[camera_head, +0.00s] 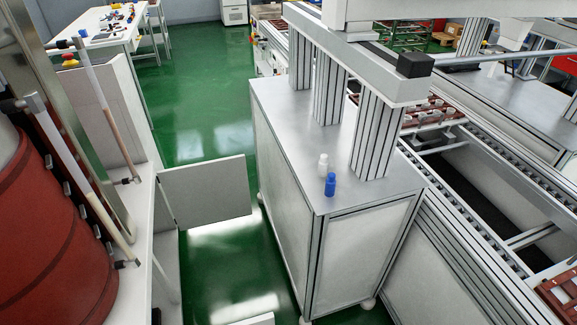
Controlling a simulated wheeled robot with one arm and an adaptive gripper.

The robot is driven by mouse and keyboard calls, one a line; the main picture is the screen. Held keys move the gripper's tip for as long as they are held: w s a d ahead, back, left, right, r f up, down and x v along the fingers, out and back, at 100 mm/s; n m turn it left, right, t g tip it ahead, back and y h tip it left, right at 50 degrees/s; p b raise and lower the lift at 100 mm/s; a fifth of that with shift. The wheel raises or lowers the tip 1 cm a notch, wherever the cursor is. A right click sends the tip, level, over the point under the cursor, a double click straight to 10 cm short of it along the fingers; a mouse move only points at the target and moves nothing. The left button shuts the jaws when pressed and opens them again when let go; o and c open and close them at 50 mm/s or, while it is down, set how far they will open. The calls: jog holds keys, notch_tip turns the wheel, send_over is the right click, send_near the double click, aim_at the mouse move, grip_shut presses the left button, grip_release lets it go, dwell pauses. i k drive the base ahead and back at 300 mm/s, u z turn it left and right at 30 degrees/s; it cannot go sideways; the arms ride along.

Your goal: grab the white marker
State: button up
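A small white upright object (323,164) stands on the grey metal top of a cabinet. It is likely the white marker, but it is too small to tell. A blue upright object (330,184) with a narrower top stands just in front of it, close beside it. Both are near the left front part of the cabinet top, left of the aluminium posts. My gripper is not in view.
The cabinet top (290,150) is bare around the two objects. Aluminium posts (374,135) rise close to their right. A conveyor frame (465,235) runs along the right. A red drum (50,240) stands at left. Green floor (205,115) lies open between.

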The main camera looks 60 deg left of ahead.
aim_at(323, 167)
jog(key=u, duration=2)
jog(key=k, duration=1.2)
jog(key=u, duration=1)
jog(key=i, duration=0.75)
jog(key=u, duration=0.6)
jog(key=i, duration=0.8)
jog(key=z, duration=0.65)
jog(key=i, duration=0.65)
jog(key=z, duration=0.55)
